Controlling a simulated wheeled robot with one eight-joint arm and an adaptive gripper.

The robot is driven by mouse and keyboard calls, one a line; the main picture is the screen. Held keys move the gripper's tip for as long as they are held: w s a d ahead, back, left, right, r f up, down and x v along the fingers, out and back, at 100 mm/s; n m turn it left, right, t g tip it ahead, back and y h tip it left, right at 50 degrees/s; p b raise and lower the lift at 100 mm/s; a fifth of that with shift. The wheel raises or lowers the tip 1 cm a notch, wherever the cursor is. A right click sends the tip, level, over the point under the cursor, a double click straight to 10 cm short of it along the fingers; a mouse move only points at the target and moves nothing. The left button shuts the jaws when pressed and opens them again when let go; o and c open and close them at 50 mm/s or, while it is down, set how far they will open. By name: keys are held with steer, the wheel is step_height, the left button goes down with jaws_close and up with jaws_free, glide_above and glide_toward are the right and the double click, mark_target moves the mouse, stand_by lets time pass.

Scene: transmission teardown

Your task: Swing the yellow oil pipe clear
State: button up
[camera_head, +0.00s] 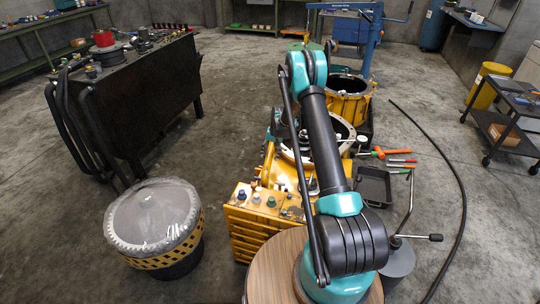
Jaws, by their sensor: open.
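The yellow transmission housing (268,169) stands in the middle of the floor, largely behind my arm. A second yellow ring-shaped housing part (350,104) with an open top stands behind it. I cannot pick out the yellow oil pipe from the yellow housing at this size. My arm rises from its base at the bottom and folds over at the top. Its far part passes down behind the upper link, close to the housing. My gripper is hidden there, and I cannot see its fingers or whether it touches anything.
A yellow drawer cabinet (248,233) stands in front of the housing. A covered drum (153,219) and a dark workbench (136,98) are at left. A black tray (374,186), hand tools (399,161) and a long curved hose (456,184) lie at right. A cart (505,121) stands far right.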

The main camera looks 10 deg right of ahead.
steer(key=shift+c, duration=0.3)
jaws_close()
steer(key=shift+w+a+n, duration=0.15)
steer(key=shift+a+n, duration=0.45)
steer(key=shift+a, duration=0.2)
steer(key=s+a+n+g, duration=0.2)
steer(key=s+a+n, duration=0.1)
steer(key=a+n, duration=0.7)
steer(key=shift+s+a+h, duration=0.3)
steer(key=shift+a, duration=0.85)
steer(key=shift+o, duration=0.3)
jaws_free()
